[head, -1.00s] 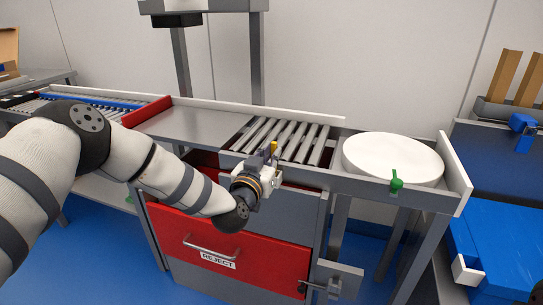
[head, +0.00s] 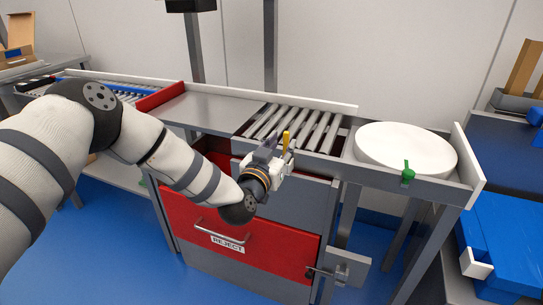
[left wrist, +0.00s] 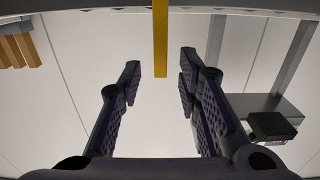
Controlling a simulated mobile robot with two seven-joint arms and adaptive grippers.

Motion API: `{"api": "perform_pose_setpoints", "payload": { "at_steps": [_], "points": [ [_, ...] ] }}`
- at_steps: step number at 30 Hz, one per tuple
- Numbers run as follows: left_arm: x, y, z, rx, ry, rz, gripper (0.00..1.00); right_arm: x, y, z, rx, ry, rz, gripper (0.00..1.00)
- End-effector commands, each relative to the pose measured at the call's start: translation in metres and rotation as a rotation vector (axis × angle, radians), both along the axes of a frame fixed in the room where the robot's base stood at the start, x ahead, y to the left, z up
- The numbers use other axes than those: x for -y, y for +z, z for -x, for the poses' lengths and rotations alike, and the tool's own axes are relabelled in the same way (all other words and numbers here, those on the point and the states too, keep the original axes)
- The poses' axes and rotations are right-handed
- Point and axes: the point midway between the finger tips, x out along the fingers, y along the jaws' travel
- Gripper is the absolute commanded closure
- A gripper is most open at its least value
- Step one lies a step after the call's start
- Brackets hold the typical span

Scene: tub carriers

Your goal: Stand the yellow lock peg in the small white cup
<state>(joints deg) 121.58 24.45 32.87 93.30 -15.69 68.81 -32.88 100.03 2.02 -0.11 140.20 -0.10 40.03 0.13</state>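The yellow peg (head: 286,139) stands roughly upright by the front edge of the roller section in the head view. In the left wrist view the peg (left wrist: 160,40) comes down from the top edge, centred between my fingertips, with a gap on each side. My left gripper (head: 272,147) is at the peg. Its dark fingers (left wrist: 160,75) are apart and do not touch the peg. White parts surround the peg's base in the head view, and I cannot tell whether the small white cup is among them. My right gripper is not in view.
A white round disc (head: 405,149) lies on the conveyor's right end, with a green knob (head: 408,173) at its front. A red REJECT drawer (head: 250,240) is below my left arm. A blue tub (head: 505,245) with a white block (head: 476,264) stands at the right.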

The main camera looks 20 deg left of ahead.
Motion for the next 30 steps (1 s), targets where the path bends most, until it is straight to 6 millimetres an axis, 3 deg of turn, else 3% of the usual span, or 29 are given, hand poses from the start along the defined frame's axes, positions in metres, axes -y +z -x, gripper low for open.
{"api": "perform_pose_setpoints", "payload": {
  "at_steps": [1,9,13,18,20,22,23,24,26,27,29,30],
  "points": [
    [0.000,0.009,0.013,0.006,-0.002,0.002,0.69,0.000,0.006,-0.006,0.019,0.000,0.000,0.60],
    [-0.003,0.006,0.081,0.006,0.000,0.001,0.69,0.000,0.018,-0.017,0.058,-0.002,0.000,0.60],
    [-0.004,0.004,0.097,0.004,0.001,0.001,0.69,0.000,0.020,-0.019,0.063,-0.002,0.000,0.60],
    [-0.004,0.000,0.102,-0.003,0.000,0.002,0.69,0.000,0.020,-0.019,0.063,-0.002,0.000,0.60],
    [0.002,-0.015,0.109,-0.051,-0.021,0.006,0.69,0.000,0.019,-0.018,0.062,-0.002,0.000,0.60],
    [0.016,-0.059,0.133,-0.198,-0.073,0.017,0.69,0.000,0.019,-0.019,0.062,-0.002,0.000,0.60],
    [0.024,-0.085,0.150,-0.289,-0.100,0.025,0.69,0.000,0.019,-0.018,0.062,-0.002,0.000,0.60],
    [0.032,-0.123,0.182,-0.436,-0.136,0.036,0.69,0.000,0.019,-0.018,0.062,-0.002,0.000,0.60],
    [0.040,-0.178,0.242,-0.677,-0.177,0.052,0.69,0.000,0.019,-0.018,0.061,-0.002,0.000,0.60],
    [0.040,-0.208,0.287,-0.840,-0.186,0.060,0.69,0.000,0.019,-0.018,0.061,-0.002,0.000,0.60],
    [0.034,-0.242,0.357,-1.078,-0.180,0.064,0.69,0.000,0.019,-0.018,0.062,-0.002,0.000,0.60],
    [0.027,-0.256,0.404,-1.228,-0.162,0.062,0.69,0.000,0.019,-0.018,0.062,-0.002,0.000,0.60]
  ]
}}
